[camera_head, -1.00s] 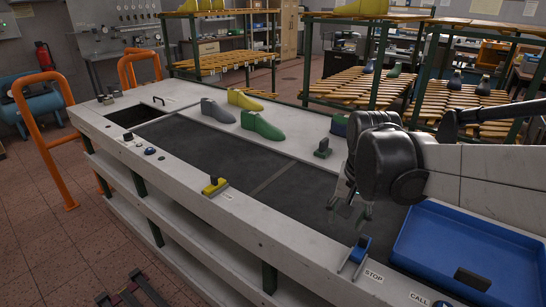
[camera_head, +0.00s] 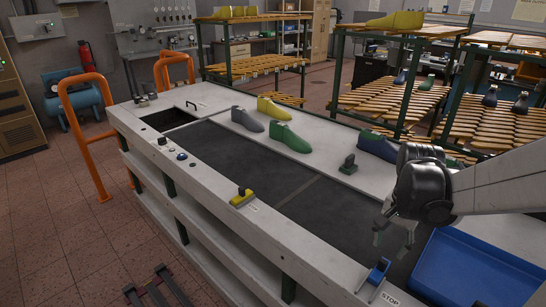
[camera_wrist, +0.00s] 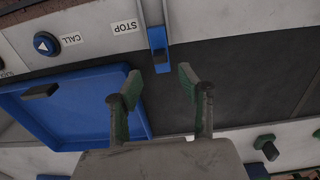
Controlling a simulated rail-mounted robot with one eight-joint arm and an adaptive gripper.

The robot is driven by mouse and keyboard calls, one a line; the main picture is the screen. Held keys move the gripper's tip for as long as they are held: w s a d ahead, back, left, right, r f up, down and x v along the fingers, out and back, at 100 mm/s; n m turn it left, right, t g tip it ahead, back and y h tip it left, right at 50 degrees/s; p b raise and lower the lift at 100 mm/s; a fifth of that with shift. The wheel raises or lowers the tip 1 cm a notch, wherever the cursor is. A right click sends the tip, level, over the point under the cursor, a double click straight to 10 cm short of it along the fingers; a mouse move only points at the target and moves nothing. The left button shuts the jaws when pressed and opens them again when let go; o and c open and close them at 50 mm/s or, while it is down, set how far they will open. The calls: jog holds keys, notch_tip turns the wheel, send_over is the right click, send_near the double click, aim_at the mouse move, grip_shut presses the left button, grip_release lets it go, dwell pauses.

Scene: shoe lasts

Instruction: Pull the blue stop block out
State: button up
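The blue stop block (camera_head: 378,270) sits at the near edge of the table beside the STOP label (camera_head: 390,298). In the wrist view the blue stop block (camera_wrist: 158,42) is a narrow bar in a pale slotted holder, its end reaching over the dark belt. My gripper (camera_head: 394,240) is above the dark belt, on the far side of the block. In the wrist view my gripper (camera_wrist: 158,78) has its two green-padded fingers spread wide with nothing between them. The block's end lies just ahead of the gap, roughly in line with it; no contact shows.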

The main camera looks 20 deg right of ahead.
aim_at(384, 261)
jog(key=shift+f+b, duration=0.3)
jog(key=shift+f, duration=3.3)
grip_shut()
